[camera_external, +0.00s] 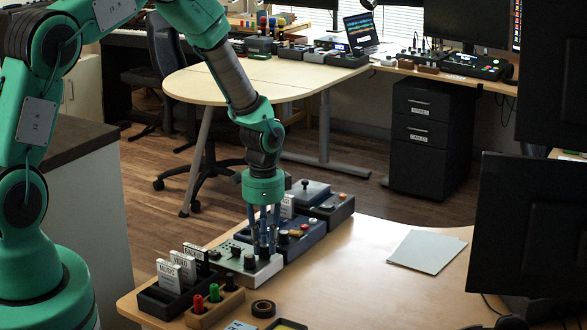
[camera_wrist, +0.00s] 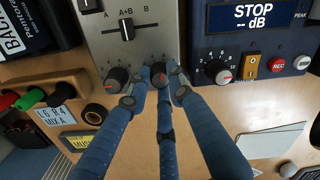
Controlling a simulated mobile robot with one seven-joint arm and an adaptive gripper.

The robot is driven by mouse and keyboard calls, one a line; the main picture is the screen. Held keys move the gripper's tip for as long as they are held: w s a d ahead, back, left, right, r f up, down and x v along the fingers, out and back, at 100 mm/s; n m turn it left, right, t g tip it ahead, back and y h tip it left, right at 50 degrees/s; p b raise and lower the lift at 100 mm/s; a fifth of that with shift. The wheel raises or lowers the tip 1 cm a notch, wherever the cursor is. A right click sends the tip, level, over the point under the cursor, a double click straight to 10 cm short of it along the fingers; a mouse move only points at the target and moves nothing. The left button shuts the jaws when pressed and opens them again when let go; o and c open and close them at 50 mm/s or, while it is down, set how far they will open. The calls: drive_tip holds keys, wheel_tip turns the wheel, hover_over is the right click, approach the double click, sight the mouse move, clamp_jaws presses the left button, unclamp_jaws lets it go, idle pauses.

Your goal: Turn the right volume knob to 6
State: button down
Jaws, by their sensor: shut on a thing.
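The silver mixer (camera_wrist: 98,40) has a slider marked A, A+B and B and two black knobs along its near edge. Its right knob (camera_wrist: 158,73) sits between my gripper's (camera_wrist: 156,92) blue fingers, which are closed on it; a small red mark shows on its top. The scale around this knob is mostly hidden, so its setting cannot be read. The left knob (camera_wrist: 117,77) is free beside a finger, with its scale partly visible. In the external view my gripper (camera_external: 264,250) points straight down onto the mixer (camera_external: 262,276).
A blue recorder (camera_wrist: 250,45) with its own numbered knob (camera_wrist: 217,72) stands close on the right. A dark card box (camera_external: 160,298) and a wooden holder with colored plugs (camera_external: 208,314) stand left. White paper (camera_external: 427,250) lies on the open table to the right.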

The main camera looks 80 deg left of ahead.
sight(264, 246)
drive_tip(key=c, duration=1.5)
unclamp_jaws()
drive_tip(key=shift+c, duration=0.2)
drive_tip(key=shift+r, duration=0.1)
wheel_tip(264, 246, up, 12)
drive_tip(key=shift+d, duration=0.1)
